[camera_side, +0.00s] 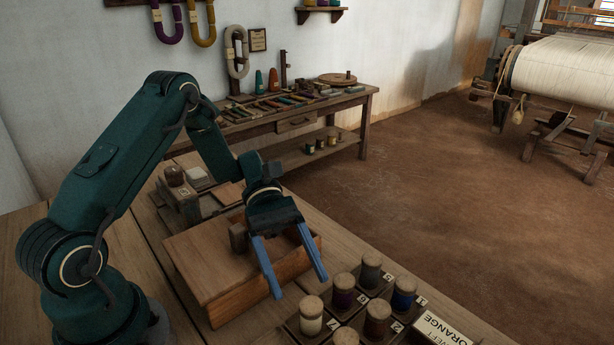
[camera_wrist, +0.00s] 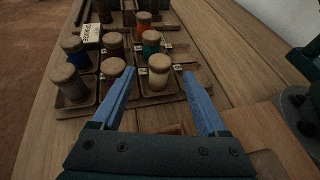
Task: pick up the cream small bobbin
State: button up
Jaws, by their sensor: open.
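The cream small bobbin (camera_side: 311,318) stands upright in a small wooden tray near the bottom of the side view, with a wooden cap on top. It also shows upright in the wrist view (camera_wrist: 158,83), framed between my two blue fingers. My gripper (camera_side: 300,288) is open and empty. Its fingers point down toward the bobbin, and the tips appear above and short of it in the side view. I see no contact between the fingers and the bobbin.
Close beside it stand a purple bobbin (camera_side: 343,292), a grey one (camera_side: 370,272), a blue one (camera_side: 403,294) and a brown one (camera_side: 377,320). In the wrist view a teal bobbin (camera_wrist: 151,48) stands behind it. A wooden box (camera_side: 215,285) lies beneath my wrist.

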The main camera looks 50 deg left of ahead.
aim_at(305, 298)
jog(key=shift+x, duration=1.55)
grip_shut()
